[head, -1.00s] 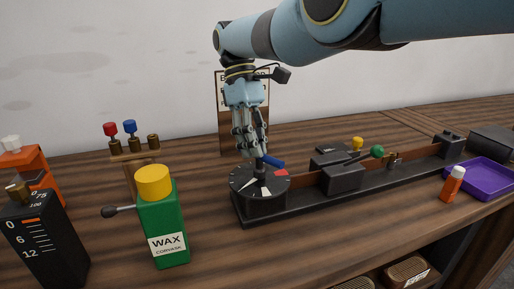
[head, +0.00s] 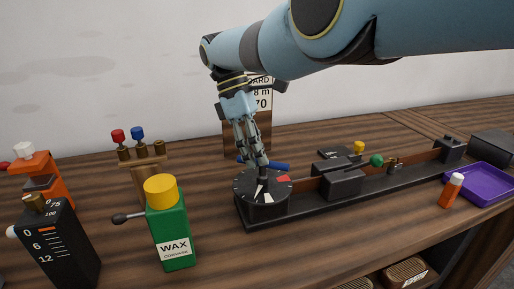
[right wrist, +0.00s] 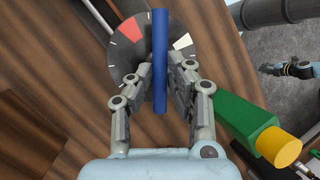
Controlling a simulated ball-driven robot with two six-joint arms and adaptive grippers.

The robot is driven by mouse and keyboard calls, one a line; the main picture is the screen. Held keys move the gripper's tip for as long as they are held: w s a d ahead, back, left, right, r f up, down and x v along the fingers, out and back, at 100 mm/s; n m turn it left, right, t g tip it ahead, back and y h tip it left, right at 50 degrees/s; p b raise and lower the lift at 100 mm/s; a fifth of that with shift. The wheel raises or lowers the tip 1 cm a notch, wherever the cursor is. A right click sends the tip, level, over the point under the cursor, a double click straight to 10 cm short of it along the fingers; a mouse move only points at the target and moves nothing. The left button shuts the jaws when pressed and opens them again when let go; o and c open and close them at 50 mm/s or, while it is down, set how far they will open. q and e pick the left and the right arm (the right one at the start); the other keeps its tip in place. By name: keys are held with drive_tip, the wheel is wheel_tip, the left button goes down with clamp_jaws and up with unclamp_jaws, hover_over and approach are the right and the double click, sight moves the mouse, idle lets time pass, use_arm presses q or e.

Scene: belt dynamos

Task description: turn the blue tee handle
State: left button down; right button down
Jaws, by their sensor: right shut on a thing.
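The blue tee handle (head: 280,166) is a bar across the top of a round black dial (head: 248,187) with white marks and a red sector. My right gripper (head: 263,162) comes down on it from above, tilted, and is shut on the bar. In the right wrist view the blue bar (right wrist: 160,60) runs lengthwise between the two fingers (right wrist: 158,80), over the dial (right wrist: 128,32). The fingers hide part of the handle's middle in the head view. At the right of the wrist view, what looks like my left gripper (right wrist: 288,70) is small; its jaws are unclear.
A green wax bottle (head: 170,225) with a yellow cap stands left of the dial. A black scaled block (head: 62,245) is at front left. A long black rail (head: 385,185) runs right from the dial toward a purple tray (head: 480,188). A sign (head: 262,100) stands behind.

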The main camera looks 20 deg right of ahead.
drive_tip(key=n+p, duration=0.1)
drive_tip(key=p, duration=0.1)
drive_tip(key=n+p, duration=0.1)
drive_tip(key=p, duration=0.1)
drive_tip(key=n+t+h+p, duration=0.1)
drive_tip(key=n, duration=0.1)
drive_tip(key=shift+s+a+r+p, duration=0.2)
drive_tip(key=shift+s+p, duration=0.05)
drive_tip(key=shift+p, duration=0.15)
drive_tip(key=shift+f+n+t+h+p, duration=0.2)
drive_tip(key=shift+n+t+h+p, duration=0.15)
drive_tip(key=shift+n+p, duration=0.5)
drive_tip(key=c, duration=1.3)
unclamp_jaws()
drive_tip(key=shift+o, duration=0.2)
